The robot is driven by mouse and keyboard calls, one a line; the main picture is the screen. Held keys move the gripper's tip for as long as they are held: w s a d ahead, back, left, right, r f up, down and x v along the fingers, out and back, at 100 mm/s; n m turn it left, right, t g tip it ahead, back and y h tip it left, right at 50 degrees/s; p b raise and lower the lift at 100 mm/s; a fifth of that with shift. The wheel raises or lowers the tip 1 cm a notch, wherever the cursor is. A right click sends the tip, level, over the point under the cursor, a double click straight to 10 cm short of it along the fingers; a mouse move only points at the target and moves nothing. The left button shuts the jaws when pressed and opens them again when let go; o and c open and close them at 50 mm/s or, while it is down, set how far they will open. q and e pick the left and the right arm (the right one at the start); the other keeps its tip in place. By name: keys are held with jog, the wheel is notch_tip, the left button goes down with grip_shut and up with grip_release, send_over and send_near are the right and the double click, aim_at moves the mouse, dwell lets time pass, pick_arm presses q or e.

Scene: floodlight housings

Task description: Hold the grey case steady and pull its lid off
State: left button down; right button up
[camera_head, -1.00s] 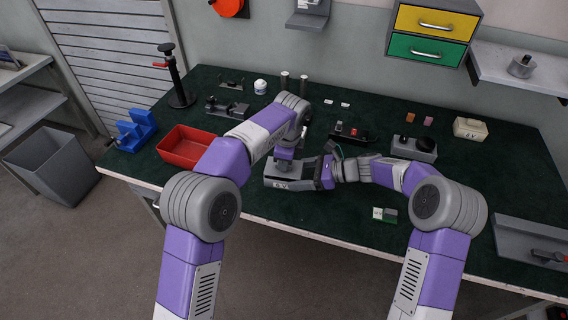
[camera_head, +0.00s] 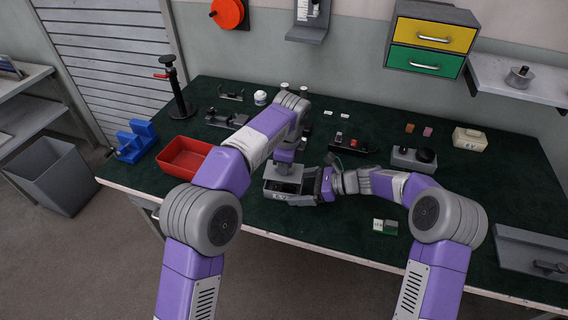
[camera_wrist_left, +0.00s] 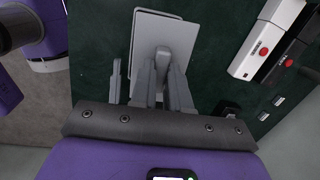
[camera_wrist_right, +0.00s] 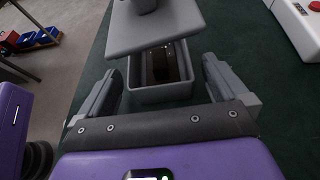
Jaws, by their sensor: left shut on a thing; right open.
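The grey case (camera_head: 281,196) stands on the dark green bench top, with lettering on its front. In the right wrist view the case (camera_wrist_right: 160,93) is uncovered, with dark parts inside. Its flat grey lid (camera_wrist_right: 155,30) hangs above it, apart and tilted in that view. My left gripper (camera_head: 284,160) is shut on the lid's raised grip; the lid (camera_wrist_left: 165,35) also fills the space beyond its fingers in the left wrist view. My right gripper (camera_wrist_right: 158,66) is open, its fingers on both sides of the case with gaps visible; in the head view its fingers are partly hidden.
A red bin (camera_head: 182,153) stands left of the case. A small white-green block (camera_head: 385,226) lies to the front right. A black tray (camera_head: 352,145) and a grey box with a black knob (camera_head: 413,158) stand behind right. The front middle of the bench is clear.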

jog(key=shift+r, duration=0.1)
jog(key=v, duration=1.1)
jog(key=shift+s+d, duration=0.1)
jog(key=shift+d, duration=0.4)
